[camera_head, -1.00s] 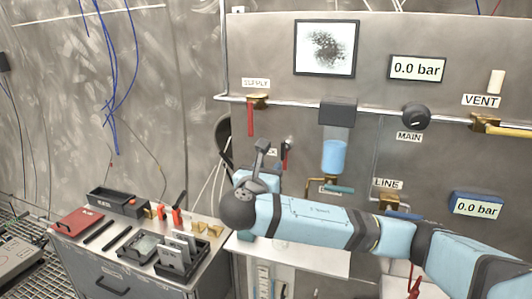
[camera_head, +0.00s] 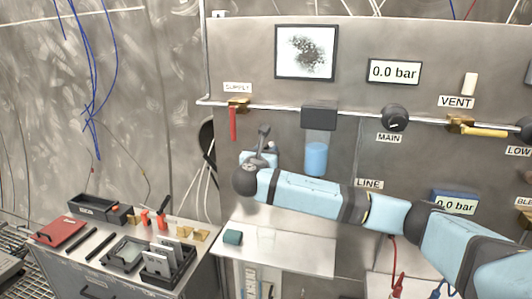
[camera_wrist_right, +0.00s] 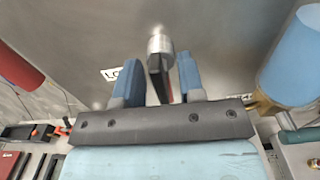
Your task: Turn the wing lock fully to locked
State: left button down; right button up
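The wing lock (camera_wrist_right: 158,68) shows in the right wrist view as a silver round hub with a dark wing and a red strip, on the grey panel. The wing extends from the hub down the picture, between the two blue fingers of my right gripper (camera_wrist_right: 158,80). The fingers are apart, with a gap visible on each side of the wing. A label starting "LO" (camera_wrist_right: 112,74) is partly covered by the left finger. In the head view my right gripper (camera_head: 259,157) is at the panel and mostly hides the lock. My left gripper is not in view.
A supply valve with a red handle (camera_head: 233,122) is up left of the gripper. A blue filter bowl (camera_head: 316,158) is close on its right. A cabinet with tools (camera_head: 110,270) stands left.

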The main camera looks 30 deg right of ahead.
grip_shut()
